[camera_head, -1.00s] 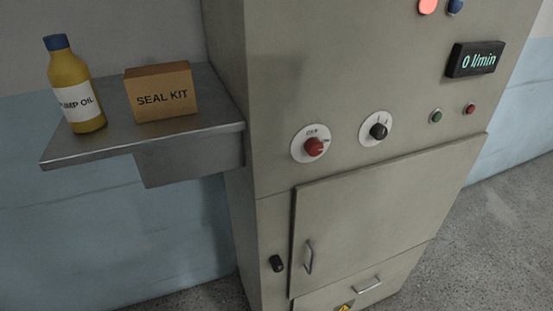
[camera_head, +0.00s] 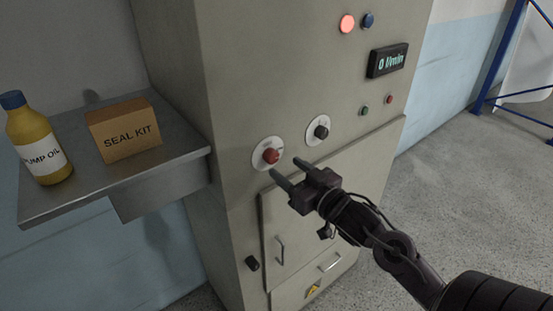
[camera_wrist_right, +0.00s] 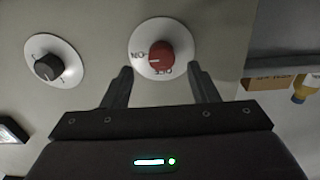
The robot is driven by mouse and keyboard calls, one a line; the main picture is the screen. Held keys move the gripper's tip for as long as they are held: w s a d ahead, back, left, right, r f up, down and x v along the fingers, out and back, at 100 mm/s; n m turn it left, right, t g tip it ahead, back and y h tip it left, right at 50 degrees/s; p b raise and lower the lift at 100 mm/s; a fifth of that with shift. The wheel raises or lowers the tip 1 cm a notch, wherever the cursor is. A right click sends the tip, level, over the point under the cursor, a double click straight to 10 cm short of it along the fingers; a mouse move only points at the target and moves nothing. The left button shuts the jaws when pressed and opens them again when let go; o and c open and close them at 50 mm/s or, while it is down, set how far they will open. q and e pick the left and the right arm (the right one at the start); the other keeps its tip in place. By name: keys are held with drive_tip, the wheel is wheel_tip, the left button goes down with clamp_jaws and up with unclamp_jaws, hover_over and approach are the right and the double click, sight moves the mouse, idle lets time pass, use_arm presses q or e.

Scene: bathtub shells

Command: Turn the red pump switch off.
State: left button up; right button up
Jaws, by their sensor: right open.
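The red pump switch (camera_head: 271,156) is a round knob on a white dial plate on the grey cabinet front. In the right wrist view the red switch (camera_wrist_right: 160,54) is seen upside down, with ON at its left and OFF below; a small pale mark on the knob seems to face ON. My right gripper (camera_head: 285,167) is open and empty, just in front of and below the dial. In the wrist view its two fingers (camera_wrist_right: 160,76) are spread either side of the dial's lower part, apart from the knob. My left gripper is out of view.
A black knob (camera_head: 321,132) on its own white dial sits right of the red one. A metal shelf (camera_head: 110,180) at left holds a seal kit box (camera_head: 124,130) and a pump oil bottle (camera_head: 40,148).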

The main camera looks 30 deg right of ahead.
sight(274, 160)
drive_tip(key=shift+w+a+p, duration=0.15)
drive_tip(key=shift+w+p, duration=0.1)
drive_tip(key=shift+w, duration=0.85)
drive_tip(key=shift+w+a+p, duration=0.1)
drive_tip(key=shift+w+p, duration=0.15)
drive_tip(key=shift+w, duration=0.8)
drive_tip(key=c, duration=1)
